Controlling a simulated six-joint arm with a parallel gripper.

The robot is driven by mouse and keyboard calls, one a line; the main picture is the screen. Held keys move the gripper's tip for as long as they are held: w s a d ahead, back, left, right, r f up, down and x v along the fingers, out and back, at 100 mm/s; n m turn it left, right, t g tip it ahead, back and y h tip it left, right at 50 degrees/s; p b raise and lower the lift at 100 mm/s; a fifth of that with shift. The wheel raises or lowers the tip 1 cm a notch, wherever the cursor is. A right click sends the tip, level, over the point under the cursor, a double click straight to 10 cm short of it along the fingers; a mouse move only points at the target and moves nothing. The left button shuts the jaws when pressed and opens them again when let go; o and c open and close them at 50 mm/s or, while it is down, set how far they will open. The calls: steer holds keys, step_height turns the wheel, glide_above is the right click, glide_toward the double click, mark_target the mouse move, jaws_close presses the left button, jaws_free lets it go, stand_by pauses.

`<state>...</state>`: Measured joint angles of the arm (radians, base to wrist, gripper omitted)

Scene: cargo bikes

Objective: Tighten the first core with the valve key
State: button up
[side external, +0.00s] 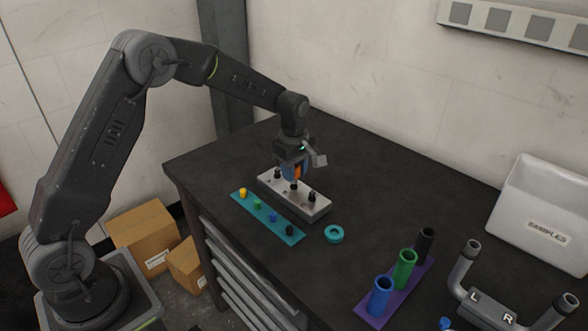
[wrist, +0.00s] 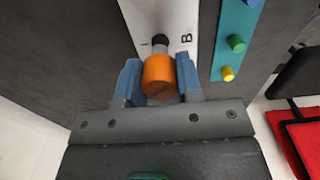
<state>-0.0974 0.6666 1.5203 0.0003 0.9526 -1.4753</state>
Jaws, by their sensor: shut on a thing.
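My gripper (side external: 295,173) is shut on an orange cylinder, which I take to be the valve key (wrist: 160,75); its blue fingers press on both sides. The key also shows as a small orange patch in the side view (side external: 297,171), above a pale metal block (side external: 318,210). Several black valve stems (side external: 311,197) stand upright on the block. In the wrist view one black stem (wrist: 160,41) shows just beyond the key, near the block's printed letter B. The key's lower end is hidden, so I cannot tell whether it touches a stem.
A teal strip (side external: 266,221) with yellow, green, blue and black caps lies beside the block. A teal ring (side external: 333,233) lies to the right. A purple rack (side external: 412,285) with coloured tubes, a handlebar (side external: 490,300) and a white samples bin (side external: 535,200) stand farther right.

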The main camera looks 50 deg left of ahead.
steer(key=shift+c, duration=0.6)
steer(key=m, duration=0.5)
steer(key=shift+m, duration=0.4)
steer(key=m, duration=0.6)
steer(key=o, duration=1)
